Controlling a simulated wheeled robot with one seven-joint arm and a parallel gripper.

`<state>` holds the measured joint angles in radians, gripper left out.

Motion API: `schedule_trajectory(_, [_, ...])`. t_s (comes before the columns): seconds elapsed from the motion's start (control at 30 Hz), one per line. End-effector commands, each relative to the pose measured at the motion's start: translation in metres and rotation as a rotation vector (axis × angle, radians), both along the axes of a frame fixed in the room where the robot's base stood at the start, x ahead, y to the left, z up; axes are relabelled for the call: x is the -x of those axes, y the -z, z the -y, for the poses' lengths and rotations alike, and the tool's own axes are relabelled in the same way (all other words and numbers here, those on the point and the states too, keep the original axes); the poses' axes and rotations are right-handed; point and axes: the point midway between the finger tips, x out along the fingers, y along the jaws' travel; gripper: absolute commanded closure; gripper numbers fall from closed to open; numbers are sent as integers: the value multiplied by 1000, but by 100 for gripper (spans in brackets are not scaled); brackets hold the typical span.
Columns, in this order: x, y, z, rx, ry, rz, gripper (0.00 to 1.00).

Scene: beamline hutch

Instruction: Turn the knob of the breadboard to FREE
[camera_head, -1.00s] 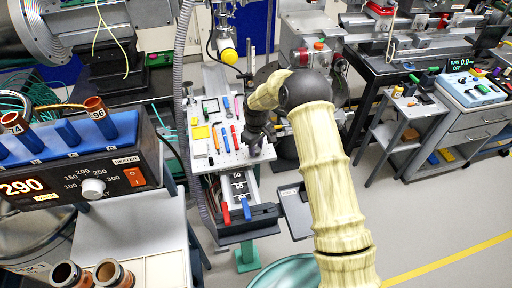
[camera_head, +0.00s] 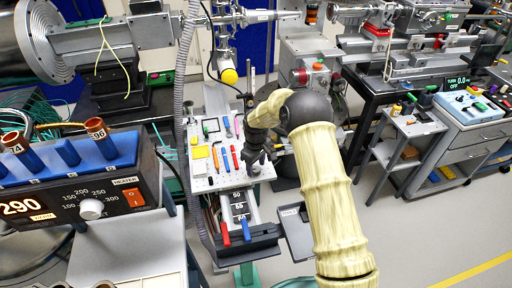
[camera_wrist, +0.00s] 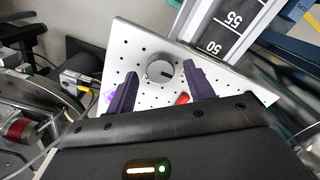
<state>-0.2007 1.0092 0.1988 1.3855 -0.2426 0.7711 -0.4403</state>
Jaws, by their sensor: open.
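The breadboard (camera_head: 203,182) is a white plate with rows of holes, with several small tools lying on it in the head view. It also fills the middle of the wrist view (camera_wrist: 122,50). The knob (camera_wrist: 160,67) is a grey round cylinder with a dark line on its face, standing on the board. My gripper (camera_wrist: 159,73) is open, with one dark finger on each side of the knob; I cannot tell whether either finger touches it. In the head view my gripper (camera_head: 257,160) is over the board's right part and hides the knob. No FREE label is legible.
A drawer with numbered strips (camera_head: 239,202) and red and blue handles (camera_head: 226,235) sits below the board's front edge. A heater box (camera_head: 75,195) stands at left. A grey side cart (camera_head: 400,130) is at right, with clear floor in front.

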Motion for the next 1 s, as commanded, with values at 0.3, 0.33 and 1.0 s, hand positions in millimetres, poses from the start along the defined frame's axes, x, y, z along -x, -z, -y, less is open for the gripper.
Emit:
schedule_trajectory(0.3, [-1, -56, 0, -2, 0, 5, 47])
schedule_trajectory(0.33, [-1, -62, 0, -1, 0, 5, 47])
schedule_trajectory(1.0, [0, -164, 0, -1, -1, 1, 47])
